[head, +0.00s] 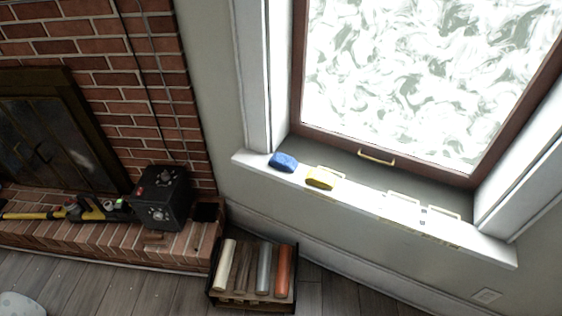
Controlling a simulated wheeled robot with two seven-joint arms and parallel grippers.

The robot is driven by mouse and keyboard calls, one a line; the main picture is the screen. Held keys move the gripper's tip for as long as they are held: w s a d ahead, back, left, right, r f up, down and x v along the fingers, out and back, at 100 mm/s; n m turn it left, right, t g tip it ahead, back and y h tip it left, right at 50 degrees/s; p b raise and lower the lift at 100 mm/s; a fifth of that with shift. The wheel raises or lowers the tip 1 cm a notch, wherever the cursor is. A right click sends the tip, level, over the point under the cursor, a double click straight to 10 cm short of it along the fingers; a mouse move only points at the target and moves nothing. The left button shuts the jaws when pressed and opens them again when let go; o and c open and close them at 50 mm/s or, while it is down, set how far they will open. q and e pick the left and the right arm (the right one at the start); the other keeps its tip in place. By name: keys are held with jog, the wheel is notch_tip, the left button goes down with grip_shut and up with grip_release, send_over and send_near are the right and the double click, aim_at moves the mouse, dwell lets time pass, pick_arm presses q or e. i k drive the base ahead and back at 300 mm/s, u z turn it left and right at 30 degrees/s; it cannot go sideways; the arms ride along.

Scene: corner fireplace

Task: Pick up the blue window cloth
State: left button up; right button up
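The blue window cloth (283,162) lies as a small folded bundle near the left end of the white window sill (360,207). A yellow cloth or sponge-like item (320,178) lies just to its right, apart from it. Nothing covers the blue cloth in the head view. Neither of my grippers shows in this view.
A window with a brown frame and handle (377,157) stands behind the sill. Below it, a dark crate (214,291) of several rolls or logs sits on the wood floor. A black box (160,198) and tools rest on the brick hearth (100,240) at left.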

aim_at(283, 163)
jog(key=u, duration=0.35)
jog(key=i, duration=0.5)
jog(key=u, duration=0.5)
